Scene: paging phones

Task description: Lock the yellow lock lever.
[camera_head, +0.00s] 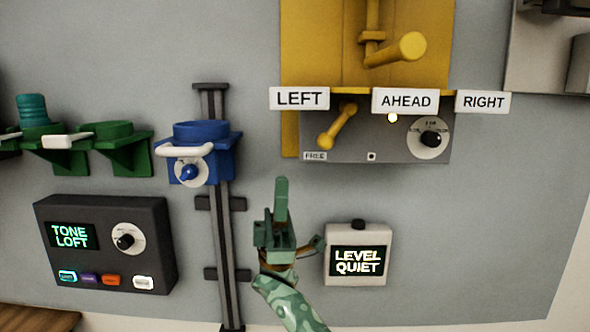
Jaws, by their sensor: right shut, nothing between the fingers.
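The yellow lock lever (337,127) is on a grey panel (380,148) under the large yellow housing. It slants from its upper right end down to a rounded lower left end, just above a small label (315,156) reading FREE. My right gripper (281,188) points up in front of the wall, below and left of the lever. It is shut and empty, clearly apart from the lever in the picture. My left gripper is not in view.
A larger yellow handle (408,47) sticks out above the signs LEFT, AHEAD and RIGHT. A blue holder (208,152) on a dark rail (222,250) stands left of my gripper. A LEVEL QUIET box (357,262) is to its right. Bare wall lies between gripper and panel.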

